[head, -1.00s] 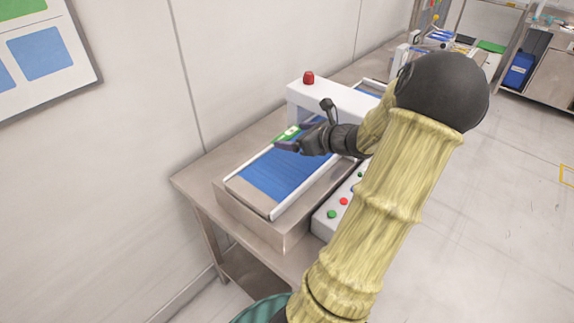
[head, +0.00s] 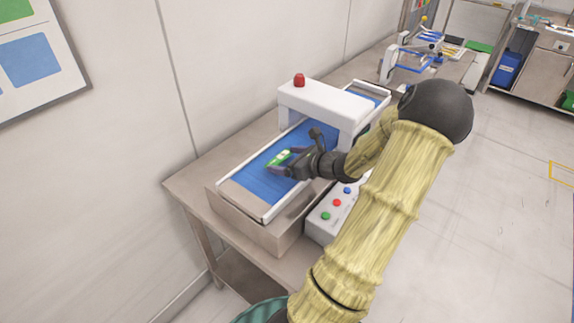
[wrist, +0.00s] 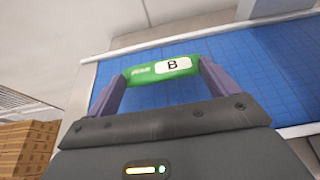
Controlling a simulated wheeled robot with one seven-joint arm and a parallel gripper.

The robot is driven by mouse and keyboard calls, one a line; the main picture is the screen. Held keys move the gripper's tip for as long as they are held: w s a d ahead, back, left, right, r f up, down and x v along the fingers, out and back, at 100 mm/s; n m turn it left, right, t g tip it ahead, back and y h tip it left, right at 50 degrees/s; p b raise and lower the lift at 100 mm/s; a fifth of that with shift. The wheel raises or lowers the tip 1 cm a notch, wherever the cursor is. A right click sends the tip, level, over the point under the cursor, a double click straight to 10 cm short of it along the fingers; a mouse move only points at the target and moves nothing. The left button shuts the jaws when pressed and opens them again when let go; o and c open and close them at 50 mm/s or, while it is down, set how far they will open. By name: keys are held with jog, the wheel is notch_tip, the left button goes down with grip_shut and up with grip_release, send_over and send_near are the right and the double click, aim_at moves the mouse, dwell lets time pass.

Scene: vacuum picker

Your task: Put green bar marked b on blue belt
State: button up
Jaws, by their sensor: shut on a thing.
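The green bar marked B (wrist: 160,70) is between the two fingers of my gripper (wrist: 163,85) in the wrist view, with a white label facing the camera. My gripper (head: 281,163) is shut on the bar (head: 279,158) in the head view. The blue belt (head: 262,185) runs inside pale side rails on a steel conveyor. The bar is over the belt, in front of the white arch; I cannot tell whether it touches the belt. In the wrist view the blue belt (wrist: 270,65) fills the area behind the bar.
A white arch (head: 325,103) with a red lamp (head: 299,80) spans the belt. A control box (head: 333,211) with coloured buttons stands on the near side of the conveyor. The wall is close behind. Another fixture (head: 412,58) stands farther along the table.

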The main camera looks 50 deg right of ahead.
jog(key=shift+f, duration=1.1)
jog(key=shift+f, duration=0.15)
jog(key=o, duration=0.8)
jog(key=b+v, duration=0.1)
jog(key=v, duration=1.1)
